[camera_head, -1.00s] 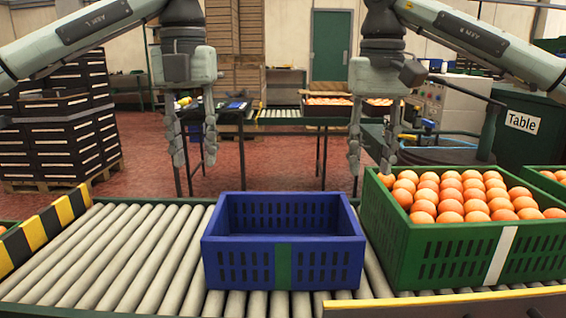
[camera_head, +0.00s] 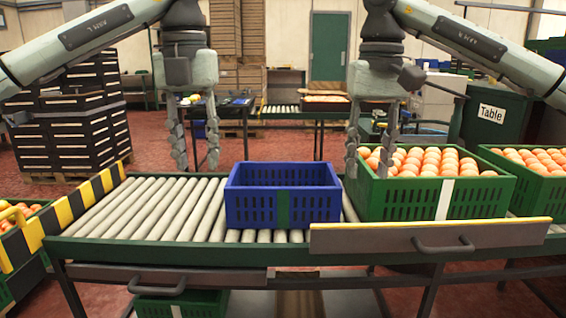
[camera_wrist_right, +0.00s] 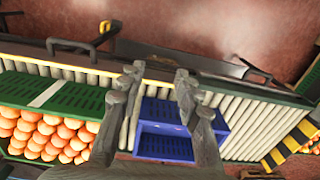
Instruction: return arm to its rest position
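My left gripper (camera_head: 195,160) hangs open and empty above the left part of the roller conveyor. My right gripper (camera_head: 369,158) hangs open and empty in front of the left end of a green crate of oranges (camera_head: 437,200). In the right wrist view the fingers of this right gripper (camera_wrist_right: 155,85) stand apart with nothing between them. The blue crate (camera_head: 256,210) sits on the rollers between the two grippers. In the right wrist view the blue crate (camera_wrist_right: 160,147) shows beyond the fingers, and no oranges are visible in it.
The roller conveyor (camera_head: 150,208) has free rollers left of the blue crate. A yellow-and-black barrier (camera_head: 85,205) closes its left end. A second orange crate (camera_head: 535,195) stands at the right. A handled panel (camera_head: 400,238) runs along the front edge. Dark stacked crates (camera_head: 70,130) stand behind left.

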